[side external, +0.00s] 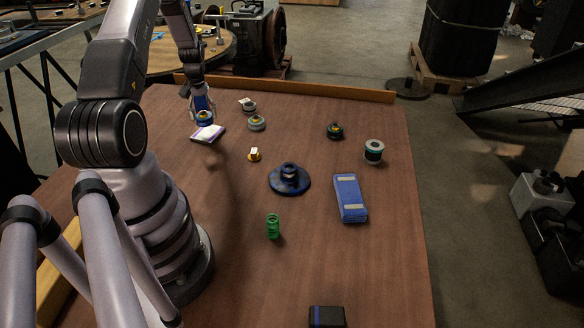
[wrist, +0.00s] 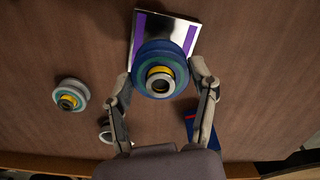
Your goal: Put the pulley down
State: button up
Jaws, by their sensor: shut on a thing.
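The pulley (wrist: 143,84), a blue-green disc with a yellow ring and grey hub, is between the fingertips of my gripper (wrist: 163,78) in the wrist view. My gripper is shut on its rim from both sides. In the side view the pulley (side external: 204,118) is small below my gripper (side external: 203,109), at the table's far left. A pale, shiny square pad with purple edge strips (side external: 208,134) lies under it. The pad (wrist: 178,30) is partly covered by the pulley in the wrist view. I cannot tell whether the pulley touches the pad.
A similar grey-green round part (side external: 257,124) stands right of the pad, with another (side external: 248,106) behind.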

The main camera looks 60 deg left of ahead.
aim_at(206, 123)
jog(key=shift+w+a+f, duration=0.1)
jog(key=shift+a+f, duration=0.1)
jog(key=shift+w+a+f, duration=0.1)
jog(key=shift+f, duration=1.6)
jog(key=shift+f, duration=0.1)
jog(key=o, duration=1.2)
